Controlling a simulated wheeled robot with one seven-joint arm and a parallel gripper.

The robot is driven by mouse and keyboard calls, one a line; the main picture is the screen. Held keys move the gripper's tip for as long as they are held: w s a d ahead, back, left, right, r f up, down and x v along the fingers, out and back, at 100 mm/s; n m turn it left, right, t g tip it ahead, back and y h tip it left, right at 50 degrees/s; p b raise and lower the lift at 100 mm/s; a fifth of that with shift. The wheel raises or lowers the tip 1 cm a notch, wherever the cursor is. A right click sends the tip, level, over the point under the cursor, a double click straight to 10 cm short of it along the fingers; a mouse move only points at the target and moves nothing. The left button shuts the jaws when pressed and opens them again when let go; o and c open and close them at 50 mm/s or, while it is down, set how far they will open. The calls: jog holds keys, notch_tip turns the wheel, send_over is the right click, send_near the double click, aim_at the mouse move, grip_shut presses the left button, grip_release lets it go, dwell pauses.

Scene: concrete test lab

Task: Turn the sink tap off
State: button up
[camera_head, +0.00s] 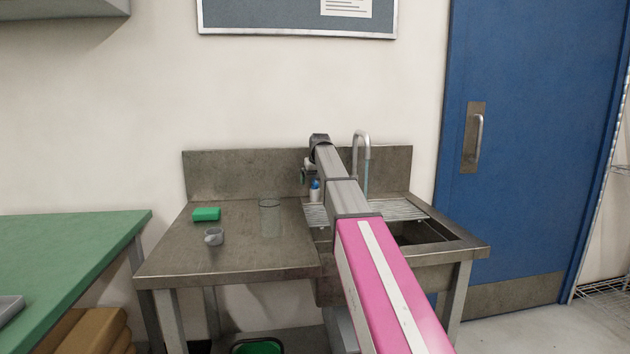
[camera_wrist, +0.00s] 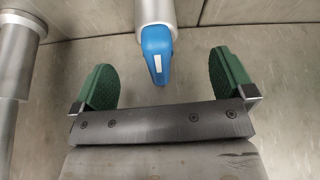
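The tap's grey gooseneck spout (camera_head: 361,142) rises behind the sink basin (camera_head: 415,231) in the head view. A thin pale blue stream, which looks like water, hangs below its mouth. In the wrist view a blue lever (camera_wrist: 157,52) with a white mark sticks out from a pale metal cylinder. My gripper (camera_wrist: 162,76) is open, with one green finger pad on each side of the lever and a gap on both sides. In the head view my gripper is small and partly hidden by my pink and grey arm, left of the spout.
A green sponge (camera_head: 206,214), a small cup (camera_head: 214,237) and a clear glass (camera_head: 270,217) stand on the steel counter (camera_head: 245,258) left of the sink. A blue-and-white item (camera_head: 315,189) is near my gripper. A metal pipe (camera_wrist: 15,60) stands left in the wrist view.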

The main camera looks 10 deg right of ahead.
jog(key=shift+r, duration=0.1)
jog(key=v, duration=1)
jog(key=shift+r, duration=0.3)
jog(key=shift+s, duration=0.1)
